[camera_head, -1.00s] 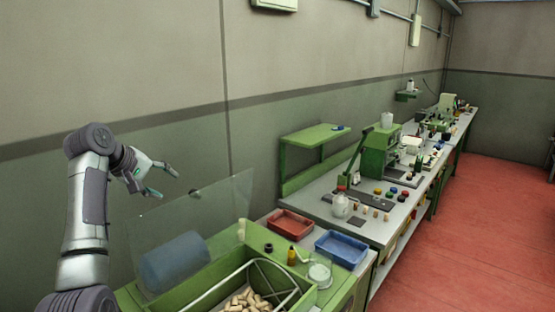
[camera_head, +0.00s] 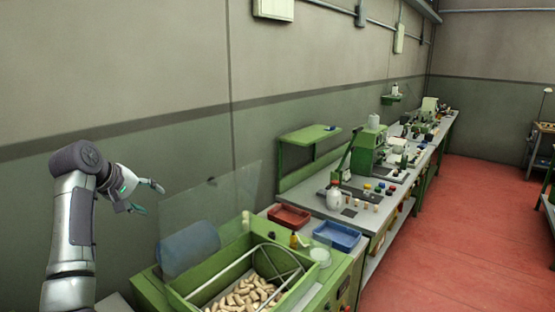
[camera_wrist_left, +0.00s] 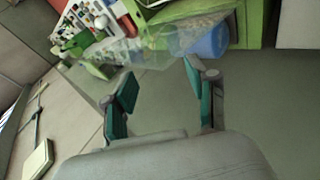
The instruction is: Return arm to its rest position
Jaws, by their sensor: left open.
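My left gripper (camera_head: 149,197) is raised in front of the wall, left of the green machine. It is open, with nothing between its fingers. In the left wrist view its two teal-padded fingers (camera_wrist_left: 160,95) stand wide apart, with the clear panel and floor beyond. My left arm (camera_head: 72,225) rises from the lower left and bends at the elbow towards the gripper. My right gripper is not in view.
A green machine (camera_head: 176,290) with a bin of cork stoppers (camera_head: 243,293) and a tilted clear panel (camera_head: 228,205) stands right of the gripper. Red (camera_head: 289,217) and blue (camera_head: 337,236) trays sit beyond it. A long workbench runs along the wall. Red floor (camera_head: 450,230) is open at the right.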

